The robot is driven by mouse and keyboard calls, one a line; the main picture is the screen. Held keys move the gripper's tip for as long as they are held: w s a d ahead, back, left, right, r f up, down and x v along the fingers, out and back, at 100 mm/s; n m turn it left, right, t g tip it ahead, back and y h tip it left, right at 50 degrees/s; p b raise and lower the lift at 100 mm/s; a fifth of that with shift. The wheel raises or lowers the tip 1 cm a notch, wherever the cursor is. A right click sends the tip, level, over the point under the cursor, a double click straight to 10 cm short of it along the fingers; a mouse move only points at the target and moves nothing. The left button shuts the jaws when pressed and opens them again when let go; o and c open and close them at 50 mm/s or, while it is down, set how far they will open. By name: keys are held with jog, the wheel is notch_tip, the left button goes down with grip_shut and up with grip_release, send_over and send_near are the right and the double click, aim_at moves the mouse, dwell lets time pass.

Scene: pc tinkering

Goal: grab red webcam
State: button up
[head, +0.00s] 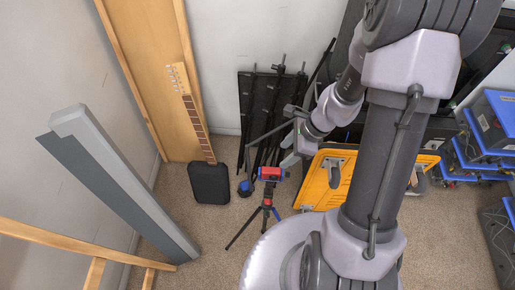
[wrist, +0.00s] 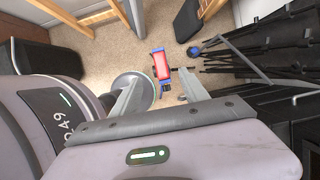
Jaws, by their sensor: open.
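The red webcam (head: 270,173) sits on top of a small tripod (head: 265,208) with black and blue legs, standing on the carpet. In the wrist view the red webcam (wrist: 160,64) shows between and beyond my fingers. My gripper (head: 288,150) is open and empty, above and slightly to the right of the webcam in the head view. In the wrist view my gripper (wrist: 158,85) has its two fingers spread on either side of the webcam, apart from it. I cannot tell the exact distance.
A yellow case (head: 317,183) lies right of the tripod. Black stands (head: 262,105) lean on the wall behind. A black case (head: 209,183) and a guitar neck (head: 193,115) are to the left. A blue round object (head: 245,187) lies close to the tripod. Open carpet (head: 215,235) lies in front.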

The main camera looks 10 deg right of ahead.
aim_at(273, 170)
jog(key=b+x, duration=0.1)
jog(key=x, duration=0.2)
jog(key=b+x, duration=0.1)
jog(key=x, duration=0.2)
jog(key=b+x, duration=0.1)
jog(key=x, duration=0.2)
jog(key=shift+d+f, duration=0.25)
jog(key=shift+f, duration=0.05)
jog(key=f, duration=0.1)
jog(key=f+b, duration=0.1)
jog(key=f, duration=0.1)
jog(key=f+b, duration=0.1)
jog(key=f, duration=0.1)
jog(key=shift+a, duration=0.4)
jog(key=shift+w+a+f, duration=0.1)
jog(key=shift+a+f, duration=0.1)
jog(key=shift+f, duration=0.05)
jog(key=shift+r, duration=0.1)
grip_shut()
